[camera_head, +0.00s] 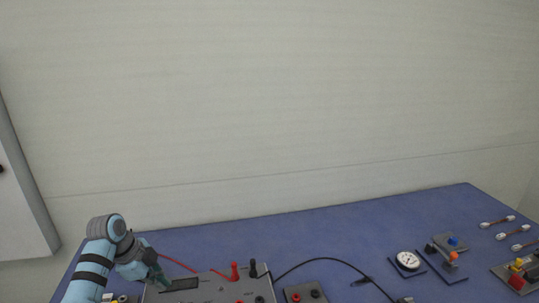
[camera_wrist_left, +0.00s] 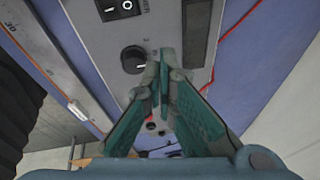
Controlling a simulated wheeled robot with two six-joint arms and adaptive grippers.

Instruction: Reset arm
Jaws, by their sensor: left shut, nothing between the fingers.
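My left arm comes in from the left in the head view, and its gripper (camera_head: 158,275) is over the left part of a grey panel box (camera_head: 215,287). In the left wrist view the gripper (camera_wrist_left: 163,62) has its green fingers together at the tips, with nothing between them. The panel box (camera_wrist_left: 168,20) lies beyond the fingertips in that view. A black knob (camera_wrist_left: 133,58) is just left of the fingertips, and a black rocker switch (camera_wrist_left: 119,8) is above it. I cannot tell whether the fingertips touch the panel. My right gripper is not in view.
Red plugs (camera_head: 235,271) and a black plug (camera_head: 253,268) stand on the box, with a red wire (camera_head: 178,263) and black cable (camera_head: 322,259) nearby. A dial gauge (camera_head: 407,260) and small parts stand at the right of the blue table (camera_head: 300,232). The table's back middle is clear.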

